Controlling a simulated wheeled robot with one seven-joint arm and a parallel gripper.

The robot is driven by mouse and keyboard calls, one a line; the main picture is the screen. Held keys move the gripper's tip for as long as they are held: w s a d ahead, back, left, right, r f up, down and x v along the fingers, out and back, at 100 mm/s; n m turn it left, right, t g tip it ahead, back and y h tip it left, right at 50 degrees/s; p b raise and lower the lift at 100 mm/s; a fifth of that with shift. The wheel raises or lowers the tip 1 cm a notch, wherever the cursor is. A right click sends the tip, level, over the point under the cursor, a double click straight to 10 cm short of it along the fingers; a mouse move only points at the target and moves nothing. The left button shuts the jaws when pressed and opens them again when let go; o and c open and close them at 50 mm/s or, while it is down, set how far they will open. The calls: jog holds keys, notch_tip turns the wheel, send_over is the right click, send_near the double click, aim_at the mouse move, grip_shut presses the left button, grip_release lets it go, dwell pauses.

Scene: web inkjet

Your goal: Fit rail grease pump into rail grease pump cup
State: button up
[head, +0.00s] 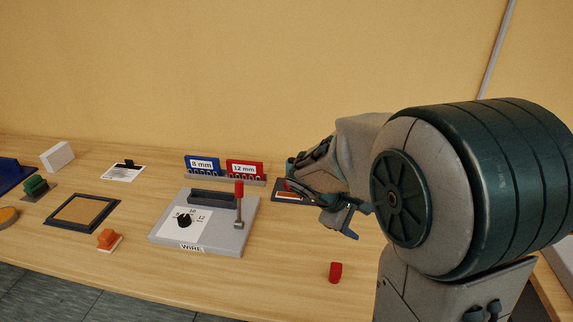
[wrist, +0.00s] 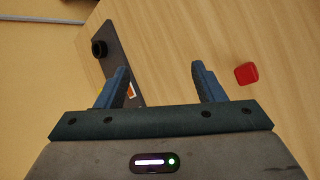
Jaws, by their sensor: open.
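A small red piece (head: 335,272), perhaps the rail grease pump, stands on the table near the front edge; it also shows in the wrist view (wrist: 246,73), right of the fingers. A dark plate (wrist: 122,45) carries a black round ring (wrist: 98,48), perhaps the cup, at the wrist view's upper left. In the head view the plate (head: 287,200) is partly hidden by my gripper (head: 322,200). My gripper is open and empty; its two blue fingers show in the wrist view (wrist: 160,70) with bare table between them. The left finger overlaps the plate in that view.
A grey WIRE box (head: 218,244) with a dial and upright red-topped lever stands left of my gripper. Blue and red size blocks (head: 244,170) stand behind it. An orange stamp-like piece (head: 109,239) and a dark-framed pad (head: 82,212) lie further left. Table around the red piece is clear.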

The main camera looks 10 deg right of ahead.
jog(key=w+n+t+h, duration=0.2)
jog(key=w+n+h, duration=0.15)
jog(key=w, duration=0.35)
jog(key=n+t+y, duration=0.1)
jog(key=n+t, duration=1)
jog(key=n, duration=0.6)
send_near(287, 167)
jog(key=x, duration=0.4)
jog(key=shift+w+d+p, duration=0.15)
jog(key=shift+d+p, duration=0.15)
jog(key=shift+p, duration=0.05)
jog(key=shift+w+d+n, duration=0.15)
jog(key=shift+w+n, duration=0.1)
jog(key=shift+w, duration=0.1)
jog(key=p+x, duration=0.1)
jog(key=x, duration=0.2)
jog(key=p+x, duration=0.1)
jog(key=x, duration=0.2)
jog(key=shift+d+f, duration=0.2)
jog(key=shift+d, duration=0.25)
grip_shut()
jog(key=shift+r, duration=0.1)
